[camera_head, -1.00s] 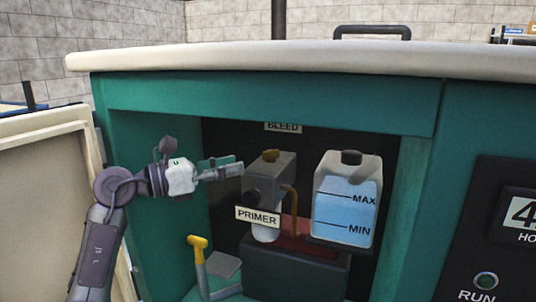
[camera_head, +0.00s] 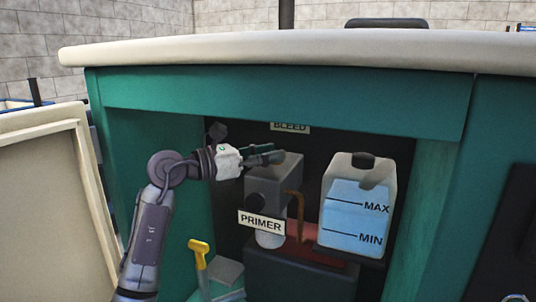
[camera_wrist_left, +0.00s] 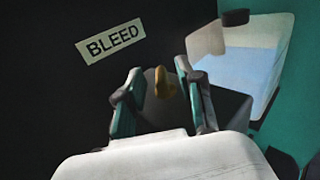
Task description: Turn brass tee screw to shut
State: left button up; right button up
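The brass tee screw (camera_wrist_left: 164,83) shows in the left wrist view on top of the grey filter housing, below the BLEED label (camera_wrist_left: 110,44). My left gripper (camera_wrist_left: 160,80) is open, with one finger on each side of the screw. I cannot tell whether either finger touches it. In the head view my left gripper (camera_head: 270,155) is at the top of the grey housing (camera_head: 267,186) and hides the screw. My right gripper is not in view.
A container of blue fluid (camera_head: 357,205) marked MAX and MIN stands right of the housing. A yellow-handled lever (camera_head: 200,252) is at lower left. The bay's top edge (camera_head: 270,96) runs above my arm.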

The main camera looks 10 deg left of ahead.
pick_arm(q)
grip_shut()
dwell(0.3)
jog(key=m+g+h, duration=0.1)
jog(key=g, duration=0.1)
jog(key=m+g+h, duration=0.1)
jog(key=g, duration=0.1)
jog(key=shift+w+a+m+p, duration=0.15)
jog(key=shift+w+m+p, duration=0.15)
jog(key=shift+m+p, duration=0.1)
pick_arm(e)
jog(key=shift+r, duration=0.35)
pick_arm(q)
jog(key=shift+m+g+h, duration=0.3)
jog(key=shift+g+h, duration=0.1)
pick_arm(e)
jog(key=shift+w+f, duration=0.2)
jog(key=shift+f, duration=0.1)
pick_arm(q)
jog(key=shift+f+m+g, duration=0.1)
jog(key=shift+m+g, duration=0.3)
jog(key=shift+g, duration=0.1)
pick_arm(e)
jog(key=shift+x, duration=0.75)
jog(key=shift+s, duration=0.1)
